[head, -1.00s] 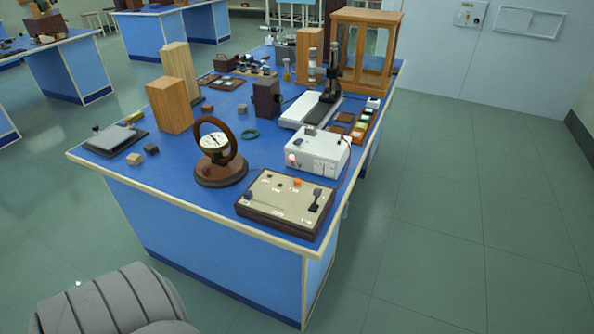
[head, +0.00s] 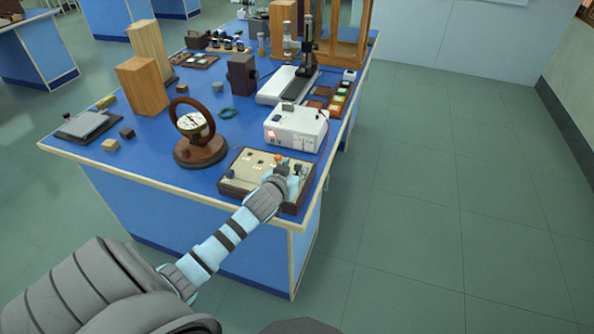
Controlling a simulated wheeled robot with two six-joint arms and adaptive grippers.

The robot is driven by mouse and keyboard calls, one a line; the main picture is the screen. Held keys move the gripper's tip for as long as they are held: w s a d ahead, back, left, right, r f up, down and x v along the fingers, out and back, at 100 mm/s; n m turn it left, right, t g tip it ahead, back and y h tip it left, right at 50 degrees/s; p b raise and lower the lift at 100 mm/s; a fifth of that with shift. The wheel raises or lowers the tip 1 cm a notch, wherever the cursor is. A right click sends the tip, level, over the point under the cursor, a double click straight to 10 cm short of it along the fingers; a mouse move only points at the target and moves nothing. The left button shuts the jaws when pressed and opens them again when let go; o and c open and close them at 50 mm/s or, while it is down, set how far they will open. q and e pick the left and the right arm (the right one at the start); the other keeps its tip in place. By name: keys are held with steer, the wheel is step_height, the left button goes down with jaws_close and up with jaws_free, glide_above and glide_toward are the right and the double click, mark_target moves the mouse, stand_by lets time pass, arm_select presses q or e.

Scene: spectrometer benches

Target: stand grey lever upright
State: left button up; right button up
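The beige control panel in a dark wooden frame (head: 240,166) sits at the near right corner of the blue bench. The grey lever on the panel's right side is hidden behind my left gripper and wrist, so its tilt cannot be told. My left gripper (head: 285,170) is over the right part of the panel, close to an orange knob (head: 281,158). Its fingers are small and partly covered by the wrist, so I cannot tell whether they are open or shut, or touching the lever. My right gripper is not in view.
A white power box (head: 296,128) stands just behind the panel. A round dial instrument on a wooden base (head: 200,153) stands to its left. Wooden blocks (head: 143,86) and a grey plate device (head: 82,124) are farther left. The floor right of the bench is clear.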

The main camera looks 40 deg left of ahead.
arm_select(q)
steer(key=x, duration=0.2)
steer(key=shift+w+f, duration=0.1)
steer(key=shift+w, duration=0.2)
steer(key=shift+a, duration=0.1)
jaws_close()
steer(key=s+t+b, duration=0.1)
steer(key=b, duration=0.4)
steer(key=s+t+y+b, duration=0.1)
steer(key=t+b, duration=0.1)
steer(key=b, duration=0.4)
steer(key=d+f+t+b, duration=0.1)
steer(key=t+b, duration=0.1)
steer(key=b, duration=0.3)
steer(key=shift+s+y+b, duration=0.4)
steer(key=shift+r, duration=0.4)
jaws_free()
